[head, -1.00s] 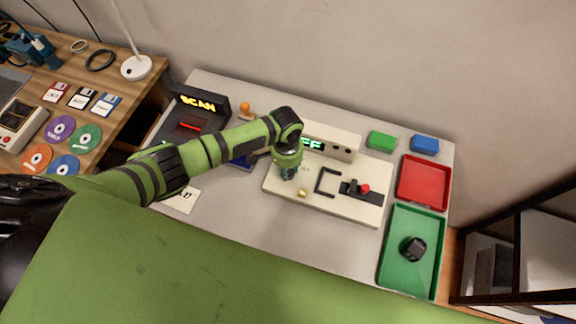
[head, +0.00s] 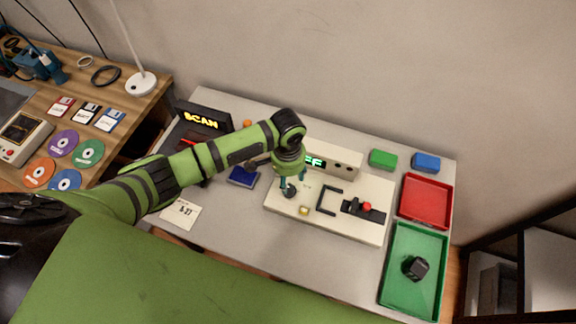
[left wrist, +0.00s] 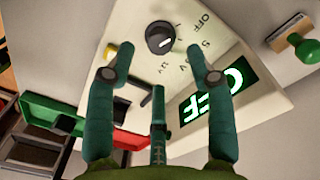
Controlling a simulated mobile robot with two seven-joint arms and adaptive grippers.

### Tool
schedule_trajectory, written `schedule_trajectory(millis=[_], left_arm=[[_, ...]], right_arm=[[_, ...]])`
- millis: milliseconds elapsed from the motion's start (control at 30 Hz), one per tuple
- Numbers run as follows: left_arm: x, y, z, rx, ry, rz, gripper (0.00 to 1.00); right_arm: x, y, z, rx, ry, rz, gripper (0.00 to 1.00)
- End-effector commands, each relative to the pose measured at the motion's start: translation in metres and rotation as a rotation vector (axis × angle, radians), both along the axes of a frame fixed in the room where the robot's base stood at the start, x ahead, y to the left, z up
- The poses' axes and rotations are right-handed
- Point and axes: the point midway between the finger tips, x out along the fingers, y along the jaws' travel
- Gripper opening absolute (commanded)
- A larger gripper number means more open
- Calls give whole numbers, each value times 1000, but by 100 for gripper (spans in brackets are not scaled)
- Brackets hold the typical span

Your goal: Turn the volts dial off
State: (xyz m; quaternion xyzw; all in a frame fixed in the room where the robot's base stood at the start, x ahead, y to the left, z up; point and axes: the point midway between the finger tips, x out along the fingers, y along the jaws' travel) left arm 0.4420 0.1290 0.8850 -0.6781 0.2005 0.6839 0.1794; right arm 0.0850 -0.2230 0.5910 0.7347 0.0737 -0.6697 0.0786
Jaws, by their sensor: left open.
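The volts dial (left wrist: 160,37) is a round black knob with a pale pointer mark on the cream panel (head: 335,228). In the head view the dial (head: 289,191) shows just below my left gripper (head: 287,182). My left gripper is open; in the left wrist view its fingertips (left wrist: 155,65) are spread, with the dial beyond the gap and apart from them. Printed labels, including OFF (left wrist: 204,21), ring the dial. The pointer's exact setting is too small to tell. The green display (left wrist: 212,94) reads OFF; my arm partly hides it in the head view. My right gripper is out of view.
On the panel are a yellow button (head: 304,211), a black bracket (head: 329,200) and a red-knobbed lever (head: 366,206). Red (head: 426,201) and green (head: 413,270) trays stand at right. A SCAN device (head: 203,118) and blue item (head: 243,176) are left.

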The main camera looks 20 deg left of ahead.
Motion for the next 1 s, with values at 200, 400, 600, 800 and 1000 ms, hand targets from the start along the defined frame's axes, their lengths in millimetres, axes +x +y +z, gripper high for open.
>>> schedule_trajectory(millis=[200,400,600,800,1000], left_arm=[[1,2,44,1,-2,0,54],[0,3,64,2,1,1,54],[0,3,68,2,2,1,54],[0,3,67,2,3,1,54],[0,3,67,2,3,1,54]], right_arm=[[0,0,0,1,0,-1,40],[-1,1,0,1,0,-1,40],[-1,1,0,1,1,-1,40],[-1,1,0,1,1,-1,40],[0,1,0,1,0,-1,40]])
